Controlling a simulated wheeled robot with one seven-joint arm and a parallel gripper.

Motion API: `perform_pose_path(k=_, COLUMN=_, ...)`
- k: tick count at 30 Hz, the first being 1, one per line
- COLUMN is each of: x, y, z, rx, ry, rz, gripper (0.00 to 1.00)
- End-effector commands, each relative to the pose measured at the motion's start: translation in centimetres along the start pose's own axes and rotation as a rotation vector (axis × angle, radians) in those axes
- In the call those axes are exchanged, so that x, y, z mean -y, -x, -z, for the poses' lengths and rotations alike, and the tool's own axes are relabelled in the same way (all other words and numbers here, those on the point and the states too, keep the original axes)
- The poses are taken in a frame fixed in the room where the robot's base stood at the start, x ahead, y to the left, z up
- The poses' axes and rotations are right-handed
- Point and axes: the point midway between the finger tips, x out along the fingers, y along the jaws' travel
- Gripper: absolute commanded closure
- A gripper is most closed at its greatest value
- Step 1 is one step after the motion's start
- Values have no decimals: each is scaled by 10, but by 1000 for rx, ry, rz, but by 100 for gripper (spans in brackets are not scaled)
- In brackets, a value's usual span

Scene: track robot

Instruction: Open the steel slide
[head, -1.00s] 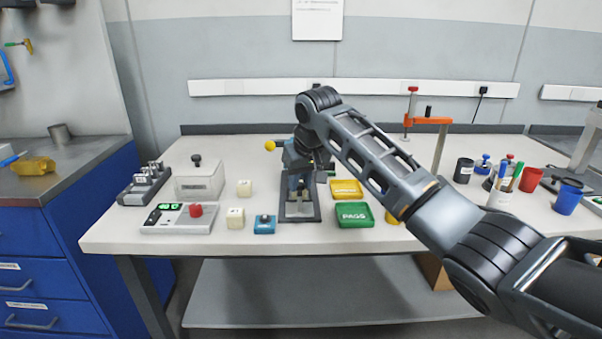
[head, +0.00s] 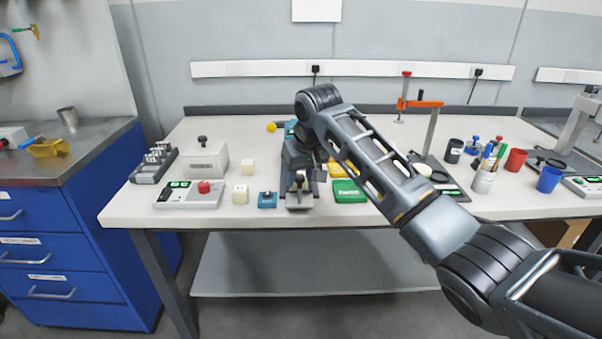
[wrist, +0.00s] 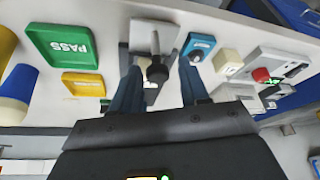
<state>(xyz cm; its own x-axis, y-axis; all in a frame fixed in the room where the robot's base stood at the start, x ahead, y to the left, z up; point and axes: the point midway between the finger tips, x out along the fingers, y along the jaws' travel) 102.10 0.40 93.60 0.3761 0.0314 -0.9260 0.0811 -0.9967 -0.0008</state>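The steel slide (head: 300,201) is a light grey plate with a black knob (head: 299,177), at the front end of its dark base (head: 318,195) on the bench. In the wrist view the slide (wrist: 146,34) is at the top, and the knob (wrist: 157,71) shows large in the middle. My gripper (wrist: 160,75) is open, its two blue fingers apart on either side of the knob in the picture. I see no finger contact with the knob. In the head view my wrist hides the back of the base, and the fingers are hard to make out.
A red-button panel (head: 190,195) is further left. An orange clamp (head: 419,103) stands right.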

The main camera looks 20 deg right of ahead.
Motion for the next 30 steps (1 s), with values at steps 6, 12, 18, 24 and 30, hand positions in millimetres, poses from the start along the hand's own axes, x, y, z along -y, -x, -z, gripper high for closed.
perform_pose_path(k=6, x=-1, y=0, z=1, rx=-3, ry=-1, rz=-1, gripper=46)
perform_pose_path(k=12, x=-1, y=6, z=2, rx=-5, ry=-1, rz=-1, gripper=46)
perform_pose_path(k=18, x=-1, y=35, z=2, rx=-8, ry=-1, rz=-1, gripper=46)
perform_pose_path(k=24, x=0, y=64, z=1, rx=-5, ry=-1, rz=-1, gripper=46)
perform_pose_path(k=30, x=-1, y=78, z=0, rx=-4, ry=-1, rz=-1, gripper=46)
